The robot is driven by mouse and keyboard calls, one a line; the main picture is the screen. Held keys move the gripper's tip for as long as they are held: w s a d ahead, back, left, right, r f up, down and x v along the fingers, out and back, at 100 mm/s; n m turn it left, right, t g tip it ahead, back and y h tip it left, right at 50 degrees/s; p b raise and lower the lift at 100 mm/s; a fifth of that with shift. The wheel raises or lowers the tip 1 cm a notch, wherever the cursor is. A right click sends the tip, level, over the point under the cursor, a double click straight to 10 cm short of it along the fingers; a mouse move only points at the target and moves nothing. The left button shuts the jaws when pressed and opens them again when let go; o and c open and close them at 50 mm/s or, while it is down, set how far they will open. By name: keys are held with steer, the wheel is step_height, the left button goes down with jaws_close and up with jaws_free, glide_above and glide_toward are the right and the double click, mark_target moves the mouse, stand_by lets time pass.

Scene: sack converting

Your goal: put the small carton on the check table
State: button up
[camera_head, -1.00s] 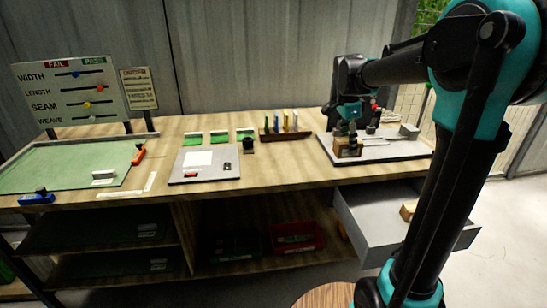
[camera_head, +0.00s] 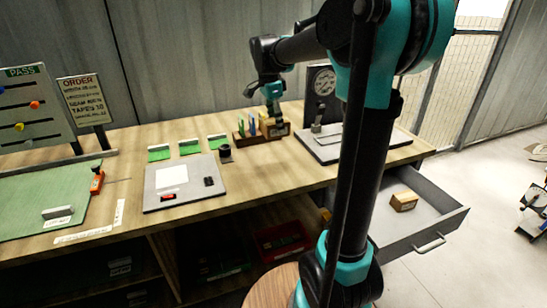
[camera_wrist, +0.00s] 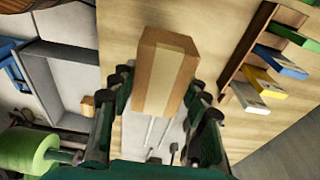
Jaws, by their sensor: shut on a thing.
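My gripper (camera_head: 273,104) is shut on a small brown carton (camera_head: 279,130) with a paler tape strip. In the wrist view the carton (camera_wrist: 165,72) sits between the two fingers (camera_wrist: 160,105). It is held over the wooden bench (camera_head: 270,172), close to the right end of the rack of coloured tags (camera_head: 240,137); I cannot tell how high. No surface is labelled as the check table. A grey board (camera_head: 150,199) with a white square lies on the bench to the left. A second carton (camera_head: 404,201) lies in the open drawer.
A grey platform (camera_head: 397,138) with a dark upright unit (camera_head: 320,84) stands to the right. The open drawer (camera_head: 440,222) juts out below it. Bench in front of the rack is clear.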

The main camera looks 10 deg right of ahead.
step_height(320, 180, down, 13)
steer(key=shift+f, duration=0.2)
stand_by(0.3)
steer(key=shift+f, duration=0.15)
steer(key=o, duration=1.2)
steer(key=shift+c, duration=0.2)
steer(key=r, duration=0.4)
steer(key=a+r, duration=0.1)
steer(key=r, duration=0.7)
steer(key=shift+s+a+r, duration=0.15)
steer(key=shift+s+a, duration=0.05)
steer(key=shift+a, duration=0.15)
